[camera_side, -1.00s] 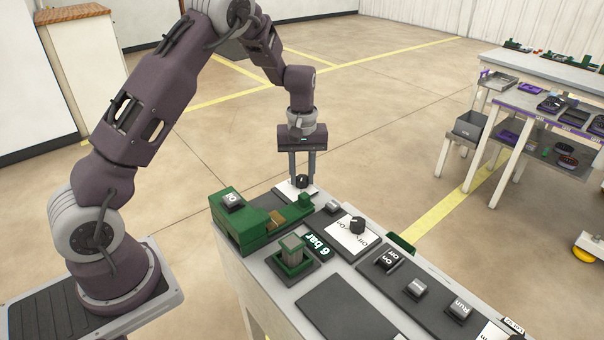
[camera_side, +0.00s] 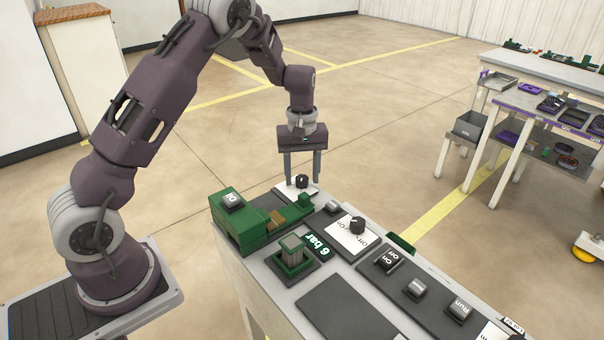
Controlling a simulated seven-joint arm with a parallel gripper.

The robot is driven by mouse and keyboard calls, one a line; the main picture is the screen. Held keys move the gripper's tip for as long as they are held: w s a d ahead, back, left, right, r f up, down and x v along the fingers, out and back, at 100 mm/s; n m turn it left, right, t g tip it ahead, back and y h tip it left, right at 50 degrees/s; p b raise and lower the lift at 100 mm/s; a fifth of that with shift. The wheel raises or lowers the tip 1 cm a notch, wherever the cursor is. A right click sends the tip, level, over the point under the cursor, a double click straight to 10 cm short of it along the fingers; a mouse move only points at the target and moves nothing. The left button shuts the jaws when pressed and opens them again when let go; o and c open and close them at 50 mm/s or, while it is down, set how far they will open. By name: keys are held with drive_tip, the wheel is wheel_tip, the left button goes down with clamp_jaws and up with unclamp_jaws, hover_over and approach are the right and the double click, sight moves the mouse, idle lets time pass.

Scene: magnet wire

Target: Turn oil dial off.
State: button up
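A small black dial (camera_side: 302,181) sits on a white plate (camera_side: 291,191) at the far end of the grey bench. My gripper (camera_side: 302,180) points straight down with its two fingers on either side of this dial. The fingers are apart and do not appear to touch the dial. A second black dial (camera_side: 357,225) stands on a white label plate (camera_side: 346,237) nearer the middle of the bench; its printed text includes "On". I cannot read which dial is the oil dial.
A green fixture (camera_side: 240,229) with a grey button stands left of the dial. A green block (camera_side: 292,251), a "6 bar" display (camera_side: 318,245) and several switches (camera_side: 414,288) fill the near bench. A side table (camera_side: 540,105) stands far right.

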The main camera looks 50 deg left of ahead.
sight(302, 178)
wheel_tip(302, 178, up, 7)
drive_tip(key=shift+r, duration=0.1)
idle(0.3)
